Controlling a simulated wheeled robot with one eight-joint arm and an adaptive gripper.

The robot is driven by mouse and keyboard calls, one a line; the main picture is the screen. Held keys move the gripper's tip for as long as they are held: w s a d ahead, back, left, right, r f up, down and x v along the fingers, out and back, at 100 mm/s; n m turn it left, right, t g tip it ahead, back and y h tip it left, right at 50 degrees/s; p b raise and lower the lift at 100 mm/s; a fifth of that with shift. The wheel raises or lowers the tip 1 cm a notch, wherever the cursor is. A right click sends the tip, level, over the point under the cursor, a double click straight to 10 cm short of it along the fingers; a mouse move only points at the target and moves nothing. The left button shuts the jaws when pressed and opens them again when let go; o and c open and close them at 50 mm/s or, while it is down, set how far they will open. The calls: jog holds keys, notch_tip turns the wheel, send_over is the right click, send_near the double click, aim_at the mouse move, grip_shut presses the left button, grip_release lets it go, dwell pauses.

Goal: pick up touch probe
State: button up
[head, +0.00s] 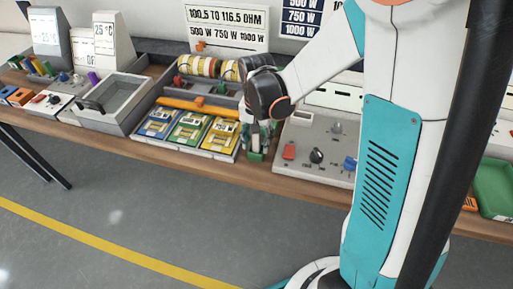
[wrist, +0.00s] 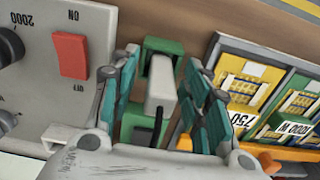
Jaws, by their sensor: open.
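What looks like the touch probe (wrist: 160,88), a light grey block-like handle with a dark cable or part below it, sits in a green holder (wrist: 164,46) in the wrist view. My gripper (wrist: 162,78) is open, with one teal finger on each side of the handle. Gaps show between the handle and both fingers. In the head view my gripper (head: 258,146) points down at the bench, between the coloured cards and the grey control panel. The probe is mostly hidden there by the gripper.
The grey control panel (head: 327,160) with a red switch (wrist: 70,56) and knobs stands close on one side. The tray of blue, green and yellow cards (head: 190,132) is close on the other. A grey open bin (head: 113,102) stands further left. The bench's front edge (head: 130,139) is near.

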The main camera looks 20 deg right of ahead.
jog(key=shift+f, duration=0.55)
jog(key=shift+r, duration=0.1)
grip_shut()
jog(key=shift+r, duration=0.1)
notch_tip(320, 180, up, 20)
jog(key=p, duration=0.6)
jog(key=shift+p, duration=0.3)
